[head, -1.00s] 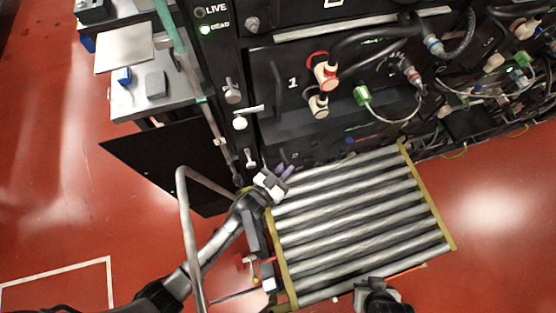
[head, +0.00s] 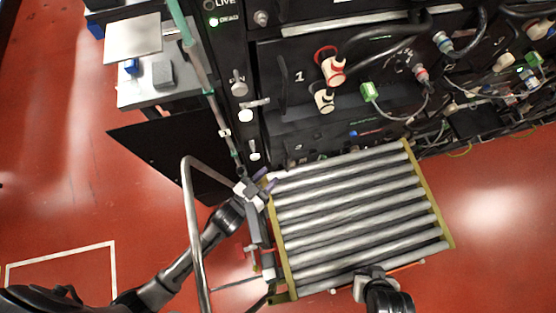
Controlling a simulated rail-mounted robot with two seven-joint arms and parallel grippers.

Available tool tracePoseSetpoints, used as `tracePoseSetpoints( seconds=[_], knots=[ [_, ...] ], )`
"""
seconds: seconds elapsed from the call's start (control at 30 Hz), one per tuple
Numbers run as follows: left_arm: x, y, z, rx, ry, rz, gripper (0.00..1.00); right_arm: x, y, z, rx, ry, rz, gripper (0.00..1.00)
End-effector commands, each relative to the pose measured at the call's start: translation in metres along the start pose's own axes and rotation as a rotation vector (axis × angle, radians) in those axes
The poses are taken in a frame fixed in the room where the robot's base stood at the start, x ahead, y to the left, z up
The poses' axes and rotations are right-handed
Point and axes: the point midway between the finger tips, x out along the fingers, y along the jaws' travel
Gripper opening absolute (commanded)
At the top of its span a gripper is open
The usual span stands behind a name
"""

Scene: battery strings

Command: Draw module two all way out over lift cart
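The lift cart (head: 431,205) stands against the rack with its bare roller top facing up. The dark front of module two (head: 312,155) shows only as a narrow strip below module one (head: 300,110), just behind the cart's far edge. Its lower part is hidden by the cart. My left gripper (head: 266,180) is at the cart's far left corner, close to the rack. Its purple fingertips look apart, with nothing seen between them. My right gripper (head: 371,273) is at the cart's near edge, and its finger opening cannot be made out.
A grey cart handle (head: 190,220) rises at the left. A black panel (head: 165,155) and a side table (head: 150,95) stand left of the rack. Cables and connectors (head: 370,92) hang on module one and to the right. Red floor is clear at right.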

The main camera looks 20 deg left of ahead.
Motion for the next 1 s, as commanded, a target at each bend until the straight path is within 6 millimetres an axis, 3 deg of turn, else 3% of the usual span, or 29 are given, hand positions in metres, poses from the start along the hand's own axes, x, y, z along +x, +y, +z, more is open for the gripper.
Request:
tracePoseSetpoints(
  seconds=[0.1, 0.33, 1.0],
  knots=[
    [-0.02, 0.001, 0.0, -0.001, -0.002, 0.001, 0.36, -0.002, -0.001, -0.001, 0.003, 0.0, -0.002, 0.0],
    [-0.041, 0.002, 0.001, -0.002, -0.001, 0.0, 0.36, -0.003, -0.001, -0.001, 0.003, 0.0, -0.002, 0.0],
    [-0.046, 0.002, 0.001, -0.002, -0.001, 0.001, 0.37, -0.003, 0.002, 0.0, -0.007, -0.002, 0.006, 0.0]
  ],
)
